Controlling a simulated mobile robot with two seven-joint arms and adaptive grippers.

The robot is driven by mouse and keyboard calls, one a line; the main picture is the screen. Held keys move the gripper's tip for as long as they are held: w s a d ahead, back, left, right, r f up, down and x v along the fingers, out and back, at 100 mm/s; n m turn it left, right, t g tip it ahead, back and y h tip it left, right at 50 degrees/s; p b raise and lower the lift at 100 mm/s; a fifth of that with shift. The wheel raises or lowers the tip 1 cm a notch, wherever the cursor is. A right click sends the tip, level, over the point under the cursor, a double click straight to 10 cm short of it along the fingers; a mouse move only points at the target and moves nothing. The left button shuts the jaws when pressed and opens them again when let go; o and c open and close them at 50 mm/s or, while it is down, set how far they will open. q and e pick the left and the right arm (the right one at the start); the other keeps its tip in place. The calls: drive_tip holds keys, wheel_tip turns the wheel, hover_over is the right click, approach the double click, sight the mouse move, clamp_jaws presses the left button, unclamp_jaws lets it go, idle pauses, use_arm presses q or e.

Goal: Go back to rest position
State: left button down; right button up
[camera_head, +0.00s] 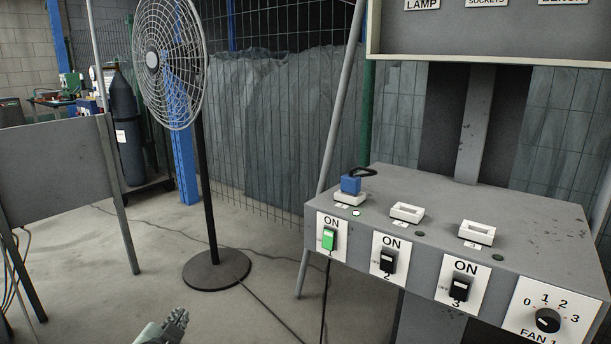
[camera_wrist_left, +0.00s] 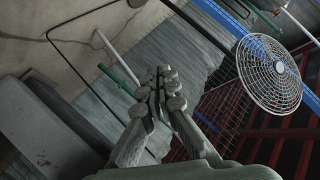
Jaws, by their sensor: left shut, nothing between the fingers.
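My left gripper (camera_head: 176,320) shows at the bottom of the head view, low in front of the panel and apart from everything. In the left wrist view its fingers (camera_wrist_left: 160,84) are together with nothing between them. The grey control panel (camera_head: 480,215) stands to its right, with a blue plug (camera_head: 350,185) seated in the leftmost white socket. The other two sockets (camera_head: 407,212) are empty. The switch under the first socket (camera_head: 329,238) is green; switches 2 (camera_head: 388,261) and 3 (camera_head: 460,288) are black. My right gripper is not in view.
A standing fan (camera_head: 170,62) on a round base (camera_head: 216,269) is beyond the gripper; it also shows in the left wrist view (camera_wrist_left: 268,75). A grey board on legs (camera_head: 62,170) is at left. Cables cross the floor. A wire fence (camera_head: 270,120) closes the back.

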use_arm(q)
drive_tip(key=s+f+n+g, duration=0.2)
drive_tip(key=s+f+g, duration=0.3)
drive_tip(key=s+f, duration=0.6)
drive_tip(key=s+a+f+n+g, duration=0.1)
drive_tip(key=s+f+n+g, duration=0.2)
drive_tip(key=s+f, duration=0.9)
drive_tip(key=s+g, duration=0.2)
drive_tip(key=s, duration=0.3)
drive_tip(key=shift+f+g+h+p, duration=0.15)
drive_tip(key=shift+g+h+p, duration=0.15)
drive_tip(key=shift+p, duration=0.1)
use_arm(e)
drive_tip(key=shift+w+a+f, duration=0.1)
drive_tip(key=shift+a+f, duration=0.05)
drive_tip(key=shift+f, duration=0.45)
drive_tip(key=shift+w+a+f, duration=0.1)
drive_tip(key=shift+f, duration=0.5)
use_arm(q)
drive_tip(key=shift+w, duration=0.1)
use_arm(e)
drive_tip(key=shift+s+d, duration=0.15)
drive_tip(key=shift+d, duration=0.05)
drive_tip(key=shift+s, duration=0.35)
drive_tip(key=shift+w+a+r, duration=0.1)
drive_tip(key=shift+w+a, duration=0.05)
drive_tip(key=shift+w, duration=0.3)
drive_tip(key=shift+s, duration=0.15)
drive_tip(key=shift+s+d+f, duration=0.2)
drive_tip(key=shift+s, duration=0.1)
